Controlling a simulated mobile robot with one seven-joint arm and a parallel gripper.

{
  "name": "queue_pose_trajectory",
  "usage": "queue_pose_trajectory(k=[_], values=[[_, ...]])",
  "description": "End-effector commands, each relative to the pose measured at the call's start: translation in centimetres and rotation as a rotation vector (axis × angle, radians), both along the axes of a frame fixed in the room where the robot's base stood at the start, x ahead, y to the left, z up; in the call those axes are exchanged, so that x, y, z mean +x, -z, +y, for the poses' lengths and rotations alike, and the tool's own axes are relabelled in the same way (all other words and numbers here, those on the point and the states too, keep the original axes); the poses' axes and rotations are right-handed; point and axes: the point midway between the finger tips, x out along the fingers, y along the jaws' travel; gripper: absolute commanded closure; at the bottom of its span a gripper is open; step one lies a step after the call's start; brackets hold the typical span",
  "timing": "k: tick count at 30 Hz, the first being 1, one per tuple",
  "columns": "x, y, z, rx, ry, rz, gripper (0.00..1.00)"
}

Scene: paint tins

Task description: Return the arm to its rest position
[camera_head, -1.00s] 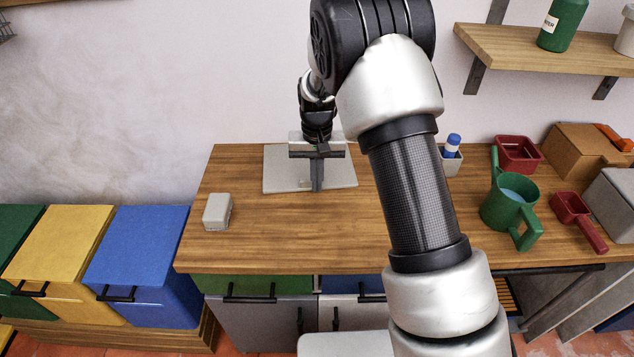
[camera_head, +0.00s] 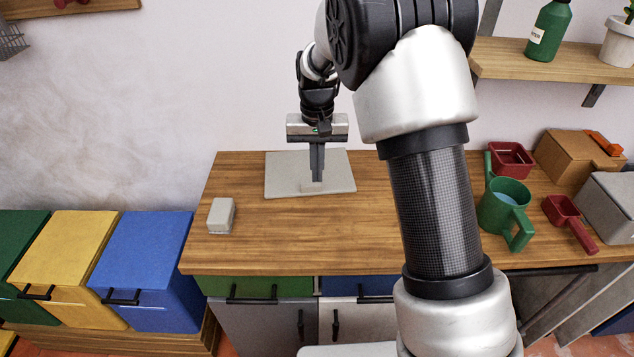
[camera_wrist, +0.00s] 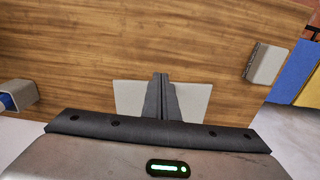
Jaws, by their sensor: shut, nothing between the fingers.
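My gripper (camera_head: 317,178) hangs fingers down over the pale board (camera_head: 285,172) at the back of the wooden worktop. Its two dark fingers are together with nothing between them. A small pale block-like shape (camera_head: 311,188) shows by the fingertips on the board; I cannot tell whether they touch it. In the wrist view the shut fingers (camera_wrist: 161,76) cover the middle of the board (camera_wrist: 195,100). My arm is bent, reaching forward from the lower right, and hides part of the worktop.
A pale block (camera_head: 221,215) lies at the worktop's left. At right stand a green watering jug (camera_head: 503,207), a red tub (camera_head: 511,160), a red scoop (camera_head: 562,210) and boxes (camera_head: 572,158). A shelf (camera_head: 545,62) is above. The worktop's front middle is clear.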

Motion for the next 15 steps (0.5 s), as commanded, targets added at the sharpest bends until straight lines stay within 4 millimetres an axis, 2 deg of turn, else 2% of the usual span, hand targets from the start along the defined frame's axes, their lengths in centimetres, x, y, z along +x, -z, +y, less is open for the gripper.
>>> queue_pose_trajectory(k=[8, 11, 14, 15], values=[[-0.2, -1.5, -0.1, 0.002, 0.001, -0.003, 1.0], [-0.9, -4.3, -0.8, 0.012, 0.005, -0.025, 1.0], [-2.7, -9.2, -2.2, 0.03, 0.007, -0.07, 1.0], [-3.8, -11.4, -2.8, 0.037, 0.007, -0.091, 1.0]])
